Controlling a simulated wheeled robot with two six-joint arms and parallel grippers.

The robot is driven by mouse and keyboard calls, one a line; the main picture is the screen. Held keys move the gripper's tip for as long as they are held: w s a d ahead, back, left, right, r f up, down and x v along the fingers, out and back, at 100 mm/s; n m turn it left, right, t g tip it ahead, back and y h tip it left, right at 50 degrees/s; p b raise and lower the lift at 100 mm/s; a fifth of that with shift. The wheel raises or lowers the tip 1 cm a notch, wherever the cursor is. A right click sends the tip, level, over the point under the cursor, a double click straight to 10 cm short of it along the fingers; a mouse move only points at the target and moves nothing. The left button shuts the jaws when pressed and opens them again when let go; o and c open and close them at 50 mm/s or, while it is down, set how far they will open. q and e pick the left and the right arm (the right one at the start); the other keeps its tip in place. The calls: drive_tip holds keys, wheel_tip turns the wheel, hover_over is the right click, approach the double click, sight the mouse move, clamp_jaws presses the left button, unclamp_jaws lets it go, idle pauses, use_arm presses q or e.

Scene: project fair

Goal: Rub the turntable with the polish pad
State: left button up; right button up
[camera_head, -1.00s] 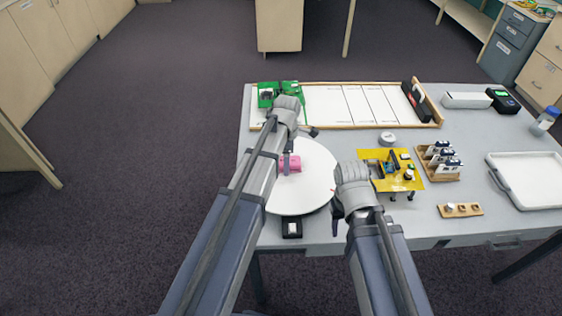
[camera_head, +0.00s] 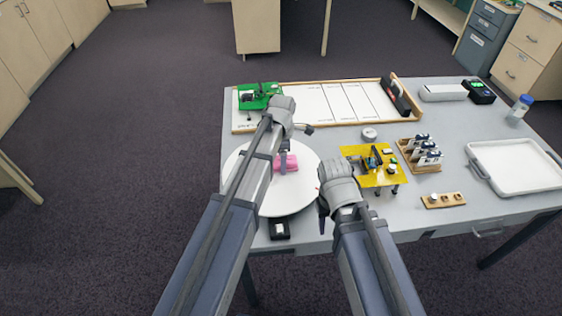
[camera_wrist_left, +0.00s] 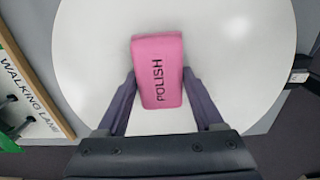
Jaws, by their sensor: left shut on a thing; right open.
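The white round turntable (camera_head: 304,188) lies at the left end of the grey table. The pink polish pad (camera_head: 291,162), marked POLISH, is over the middle of the turntable. My left gripper (camera_head: 284,164) is shut on the pad. In the left wrist view the pad (camera_wrist_left: 158,70) sits between the two fingers (camera_wrist_left: 158,96) against the white disc (camera_wrist_left: 230,60); I cannot tell whether it touches the surface. My left arm hides part of the turntable. My right gripper (camera_head: 322,215) is open and empty by the turntable's right edge.
A yellow stand (camera_head: 370,178) with small parts is close to my right gripper. A white board (camera_head: 310,105) with a green model (camera_head: 257,96) lies behind the turntable. A black box (camera_head: 279,230) is at the front edge. A white tray (camera_head: 515,185) is at the right.

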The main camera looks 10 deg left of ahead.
use_arm(q)
drive_tip(key=shift+w+a+f, duration=0.1)
drive_tip(key=shift+w+a, duration=0.1)
drive_tip(key=shift+w, duration=0.35)
drive_tip(key=shift+w+a, duration=0.15)
drive_tip(key=shift+w, duration=0.4)
use_arm(e)
drive_tip(key=shift+f, duration=0.1)
use_arm(q)
drive_tip(key=shift+a, duration=0.15)
drive_tip(key=shift+s+a, duration=0.25)
drive_tip(key=shift+a, duration=0.25)
use_arm(e)
drive_tip(key=shift+d, duration=0.1)
use_arm(q)
drive_tip(key=shift+s+a, duration=0.2)
drive_tip(key=shift+a, duration=0.5)
drive_tip(key=shift+s+a, duration=0.15)
drive_tip(key=shift+a, duration=0.55)
drive_tip(key=shift+s+a, duration=0.3)
drive_tip(key=shift+a, duration=0.55)
drive_tip(key=shift+s+a, duration=0.25)
drive_tip(key=shift+a, duration=0.6)
